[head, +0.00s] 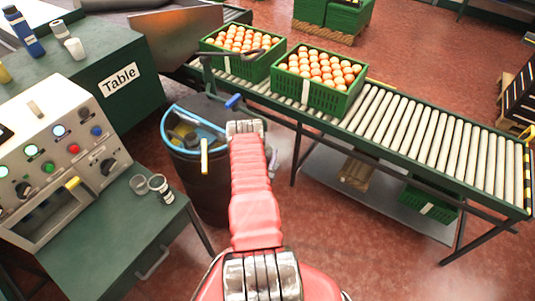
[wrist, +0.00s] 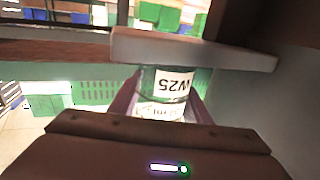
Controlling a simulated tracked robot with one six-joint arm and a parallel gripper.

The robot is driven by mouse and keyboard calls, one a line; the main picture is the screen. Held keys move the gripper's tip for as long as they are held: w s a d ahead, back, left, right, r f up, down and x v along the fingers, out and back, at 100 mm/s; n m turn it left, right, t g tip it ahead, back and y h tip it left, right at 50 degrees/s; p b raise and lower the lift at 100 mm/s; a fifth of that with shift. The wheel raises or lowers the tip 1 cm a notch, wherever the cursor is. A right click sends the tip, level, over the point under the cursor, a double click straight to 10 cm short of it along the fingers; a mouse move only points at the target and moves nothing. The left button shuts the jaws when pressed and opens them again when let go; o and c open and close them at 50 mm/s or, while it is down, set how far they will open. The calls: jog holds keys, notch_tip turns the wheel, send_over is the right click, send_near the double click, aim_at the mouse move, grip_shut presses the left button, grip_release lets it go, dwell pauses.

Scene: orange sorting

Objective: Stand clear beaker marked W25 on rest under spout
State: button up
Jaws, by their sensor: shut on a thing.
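In the wrist view my gripper (wrist: 162,108) is shut on a clear beaker (wrist: 175,84), with a finger on each side. Its white W25 label appears upside down in the picture. Green shows through the glass. A pale grey bar (wrist: 195,48) crosses just above the beaker in the picture; I cannot tell if they touch. In the head view I cannot make out my gripper or the held beaker. The grey panel machine (head: 62,150) at left has an open recess (head: 45,218) in its lower front. I cannot clearly tell the spout or rest.
Two small clear vessels (head: 160,188) stand on the green bench beside the machine. A dark bin with a blue rim (head: 168,117) stands between bench and roller conveyor (head: 420,135). Two green crates (head: 341,100) of oranges sit on the conveyor. Bottles stand on the table (head: 120,55).

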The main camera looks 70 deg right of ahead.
jog(key=o, duration=1)
jog(key=shift+o, duration=0.2)
jog(key=shift+r, duration=0.1)
jog(key=s+a, duration=0.2)
jog(key=a, duration=1)
